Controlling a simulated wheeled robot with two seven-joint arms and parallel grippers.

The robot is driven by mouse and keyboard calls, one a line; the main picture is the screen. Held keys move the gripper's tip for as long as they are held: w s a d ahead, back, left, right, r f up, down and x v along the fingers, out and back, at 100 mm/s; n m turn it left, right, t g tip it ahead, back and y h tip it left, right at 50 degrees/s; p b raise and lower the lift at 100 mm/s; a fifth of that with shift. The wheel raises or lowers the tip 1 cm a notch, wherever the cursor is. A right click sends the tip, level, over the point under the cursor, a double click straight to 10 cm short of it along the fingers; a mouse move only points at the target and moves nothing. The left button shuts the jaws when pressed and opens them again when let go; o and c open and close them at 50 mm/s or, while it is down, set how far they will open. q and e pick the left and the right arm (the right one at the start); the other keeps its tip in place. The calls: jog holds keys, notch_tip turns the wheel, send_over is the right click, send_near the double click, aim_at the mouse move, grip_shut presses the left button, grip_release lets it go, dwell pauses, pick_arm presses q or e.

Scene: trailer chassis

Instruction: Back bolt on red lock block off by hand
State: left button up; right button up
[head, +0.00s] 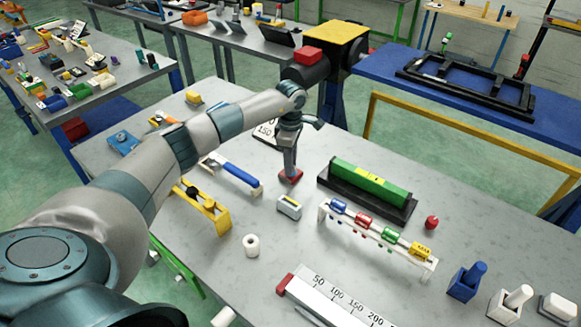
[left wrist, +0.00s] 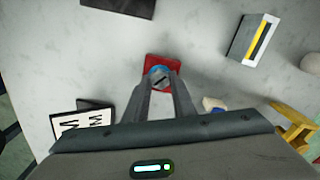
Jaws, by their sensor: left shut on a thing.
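The red lock block (head: 291,177) sits on the grey table near the middle of the head view. In the left wrist view the same red block (left wrist: 162,60) shows just beyond my fingertips, with a round grey slotted bolt head (left wrist: 160,79) and a blue ring (left wrist: 158,70) on it. My left gripper (head: 289,168) points down at the block from above. Its fingertips (left wrist: 160,86) are shut on the bolt. The bolt's lower part is hidden. My right gripper is not in view.
Close by stand a small grey box (head: 289,206), a rack with coloured cylinders (head: 378,235), a green bar in a black tray (head: 370,184) and a yellow stand (head: 203,209). A white roll (head: 252,245) and a ruler board (head: 335,304) lie nearer. Bare table surrounds the block.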

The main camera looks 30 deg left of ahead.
pick_arm(q)
jog(key=n+b, duration=0.2)
jog(key=n, duration=0.1)
jog(key=shift+f+n, duration=0.2)
jog(key=shift+n, duration=0.1)
jog(key=n+b, duration=0.2)
jog(key=n, duration=0.2)
jog(key=shift+s+n, duration=0.1)
jog(key=shift+n, duration=0.2)
jog(key=n+b, duration=0.1)
jog(key=n, duration=0.3)
jog(key=shift+d+n, duration=0.1)
jog(key=shift+n, duration=0.2)
jog(key=n+b, duration=0.1)
jog(key=n, duration=0.3)
jog(key=shift+s, duration=0.1)
jog(key=n, duration=0.9)
jog(key=shift+n, duration=0.3)
jog(key=n, duration=0.4)
jog(key=n+p, duration=0.1)
jog(key=n, duration=0.4)
jog(key=shift+f, duration=0.1)
